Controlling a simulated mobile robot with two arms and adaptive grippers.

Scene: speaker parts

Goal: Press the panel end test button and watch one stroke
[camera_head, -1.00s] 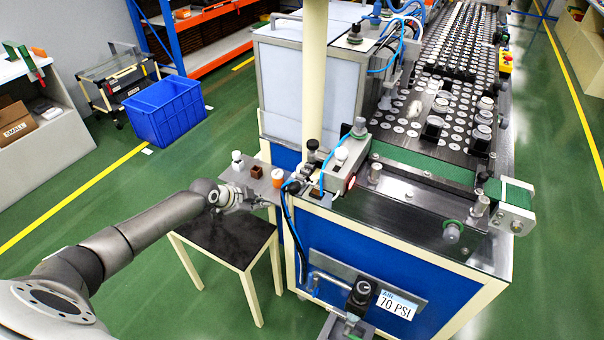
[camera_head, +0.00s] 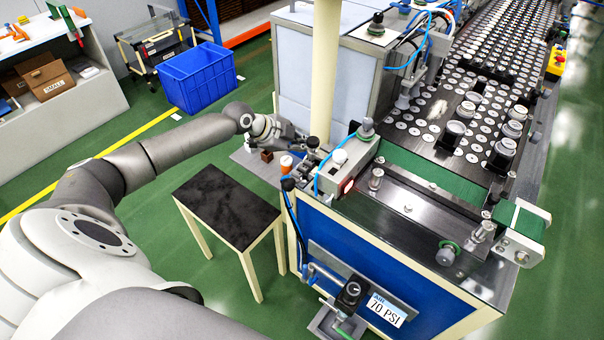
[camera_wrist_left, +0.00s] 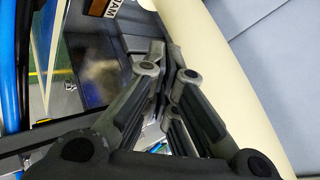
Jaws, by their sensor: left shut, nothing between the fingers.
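A grey box (camera_head: 349,170) stands on the near corner of the machine. It carries a white round cap (camera_head: 340,157) on top and a small red spot (camera_head: 348,186) on its end. I cannot tell which of these is the test button. My right gripper is out of view.
A dark-topped stool (camera_head: 227,207) stands below. A regulator (camera_head: 351,294) and 70 PSI sign (camera_head: 386,309) are on the blue front. Discs cover the conveyor.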

